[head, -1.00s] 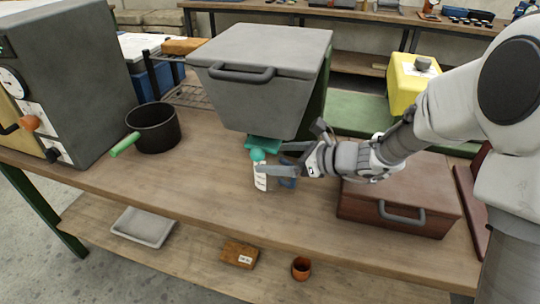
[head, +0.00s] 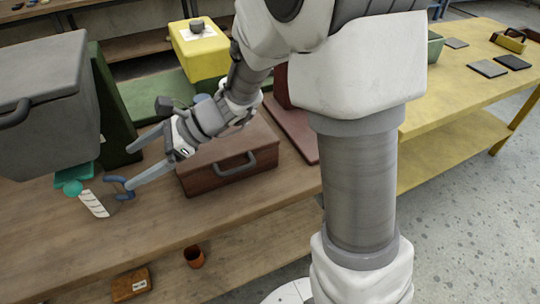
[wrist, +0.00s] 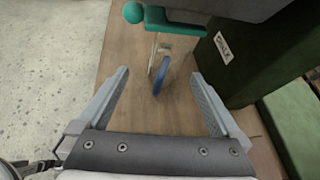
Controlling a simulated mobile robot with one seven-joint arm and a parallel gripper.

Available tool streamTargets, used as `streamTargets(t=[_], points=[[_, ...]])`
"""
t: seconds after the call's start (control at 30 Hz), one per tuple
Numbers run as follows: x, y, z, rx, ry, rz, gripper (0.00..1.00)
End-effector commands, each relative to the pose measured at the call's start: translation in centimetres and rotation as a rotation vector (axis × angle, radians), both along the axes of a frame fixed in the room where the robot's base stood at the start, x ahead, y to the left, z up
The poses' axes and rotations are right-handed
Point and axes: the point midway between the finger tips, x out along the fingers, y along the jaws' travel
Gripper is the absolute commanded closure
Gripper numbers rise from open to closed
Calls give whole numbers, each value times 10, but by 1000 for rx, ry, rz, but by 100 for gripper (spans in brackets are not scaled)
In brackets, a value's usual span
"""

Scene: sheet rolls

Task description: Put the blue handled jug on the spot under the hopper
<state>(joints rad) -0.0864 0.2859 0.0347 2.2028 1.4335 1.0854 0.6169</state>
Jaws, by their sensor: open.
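The jug (head: 95,204) is pale with dark scale marks and a blue handle (head: 119,186). It stands on the bench just in front of and below the teal outlet (head: 76,174) of the grey hopper (head: 45,100). I cannot tell whether it sits exactly on the spot, which I cannot make out. In the wrist view the blue handle (wrist: 161,74) faces me, under the teal outlet (wrist: 172,22). My gripper (head: 127,166) is open, on the handle's side of the jug. In the wrist view the handle appears between the spread fingertips; I see no grip on it.
A brown case (head: 228,160) stands close to the right of my gripper. The hopper's dark green support (head: 118,110) rises behind the jug. A yellow container (head: 200,50) is farther back. The bench front is clear.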

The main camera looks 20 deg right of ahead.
Motion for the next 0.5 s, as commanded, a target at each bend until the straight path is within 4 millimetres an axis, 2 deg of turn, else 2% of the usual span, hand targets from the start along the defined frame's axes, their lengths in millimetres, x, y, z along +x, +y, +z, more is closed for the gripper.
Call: streamTargets(t=[0.03, 0.2, 0.5], points=[[-10, -6, 9, -37, -62, 42, 0], [-49, -35, 24, -216, -300, 233, 0], [-103, -104, 39, -577, -697, 564, 0]])
